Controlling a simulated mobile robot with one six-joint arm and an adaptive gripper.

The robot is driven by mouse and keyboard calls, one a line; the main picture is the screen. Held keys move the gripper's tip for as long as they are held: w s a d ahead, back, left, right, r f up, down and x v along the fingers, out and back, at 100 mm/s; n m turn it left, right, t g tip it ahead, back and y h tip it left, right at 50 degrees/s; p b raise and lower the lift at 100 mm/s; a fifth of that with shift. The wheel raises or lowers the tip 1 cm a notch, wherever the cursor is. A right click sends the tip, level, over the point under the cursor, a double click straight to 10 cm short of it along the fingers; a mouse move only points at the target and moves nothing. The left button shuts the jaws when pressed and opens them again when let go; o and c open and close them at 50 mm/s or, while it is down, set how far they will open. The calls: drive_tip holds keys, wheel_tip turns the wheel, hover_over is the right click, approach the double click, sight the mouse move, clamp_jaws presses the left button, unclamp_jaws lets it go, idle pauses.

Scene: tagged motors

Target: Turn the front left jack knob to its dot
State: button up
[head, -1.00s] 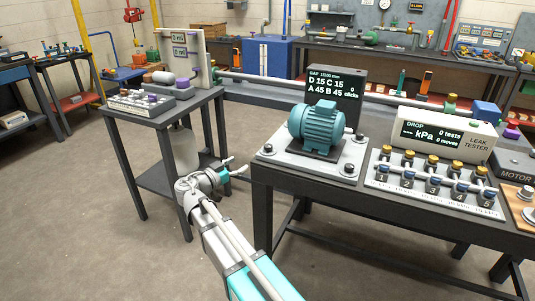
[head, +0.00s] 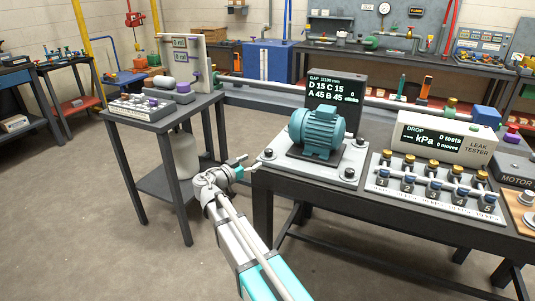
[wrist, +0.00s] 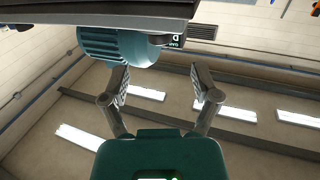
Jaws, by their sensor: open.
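The teal motor (head: 318,132) stands on a pale plate (head: 292,168) on the dark bench. A dark round jack knob (head: 268,154) sits at the plate's front left corner; its dot is too small to make out. Other dark knobs show at the front right (head: 349,173) and back right (head: 360,139). My gripper (head: 241,167) is just left of the bench corner, apart from the front left knob, and looks empty. In the wrist view the open fingers (wrist: 161,86) have nothing between them, and the motor (wrist: 112,45) shows beyond the left finger.
A display (head: 336,90) behind the motor reads D 15, C 15, A 45, B 45 and 0 clicks. A leak tester (head: 445,137) and a row of numbered valves (head: 433,186) stand to the right. A side table (head: 165,122) is at the left, with open floor between it and the bench.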

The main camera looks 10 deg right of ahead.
sight(267, 150)
drive_tip(key=shift+x, duration=4)
clamp_jaws()
drive_tip(key=shift+w+m+g, duration=0.1)
drive_tip(key=shift+m+g, duration=0.2)
drive_tip(key=shift+g, duration=0.1)
drive_tip(key=m+g+h, duration=0.1)
drive_tip(key=g, duration=0.1)
drive_tip(key=m+g+h, duration=0.1)
drive_tip(key=g, duration=0.1)
drive_tip(key=m+g, duration=0.1)
drive_tip(key=m, duration=0.1)
drive_tip(key=shift+w+a+g+h, duration=0.1)
drive_tip(key=shift+w+g+h, duration=0.2)
drive_tip(key=shift+g+h, duration=0.1)
drive_tip(key=m+g, duration=0.3)
drive_tip(key=g, duration=0.1)
drive_tip(key=shift+g, duration=0.4)
drive_tip(key=shift+s+m+g, duration=0.1)
drive_tip(key=shift+m+g, duration=0.4)
drive_tip(key=shift+g, duration=0.6)
